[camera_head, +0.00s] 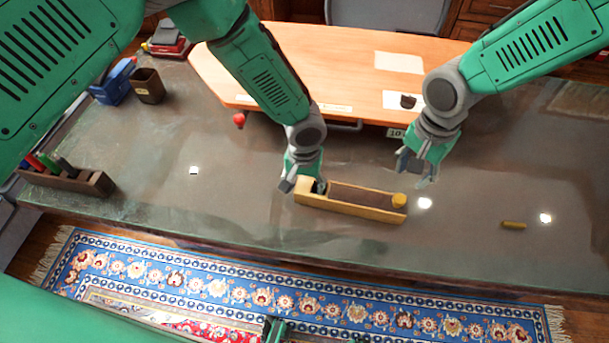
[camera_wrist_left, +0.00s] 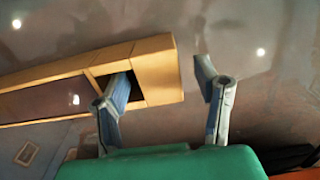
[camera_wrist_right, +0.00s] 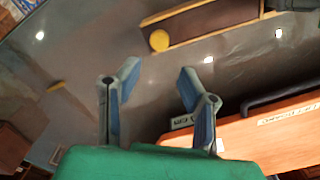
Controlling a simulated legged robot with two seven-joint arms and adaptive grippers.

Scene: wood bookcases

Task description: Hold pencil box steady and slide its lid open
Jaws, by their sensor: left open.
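A long wooden pencil box (camera_head: 320,203) with a brown sliding lid (camera_head: 362,197) lies on the grey table. A round yellow knob (camera_head: 399,200) sits at its right end. My left gripper (camera_head: 303,186) is at the box's left end. In the left wrist view its fingers (camera_wrist_left: 165,95) are apart; one finger reaches over a dark opening in the box (camera_wrist_left: 140,75), the other is outside past the end. My right gripper (camera_head: 415,165) is open and empty, behind and above the knob end. In the right wrist view its fingers (camera_wrist_right: 160,100) are apart, with the knob (camera_wrist_right: 159,41) beyond them.
A small yellow object (camera_head: 513,225) lies on the table to the right. An orange board (camera_head: 330,70) with papers stands behind. A dark pen holder (camera_head: 70,180) is at the left, with a brown cup (camera_head: 148,86) behind it. The table around the box is clear.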

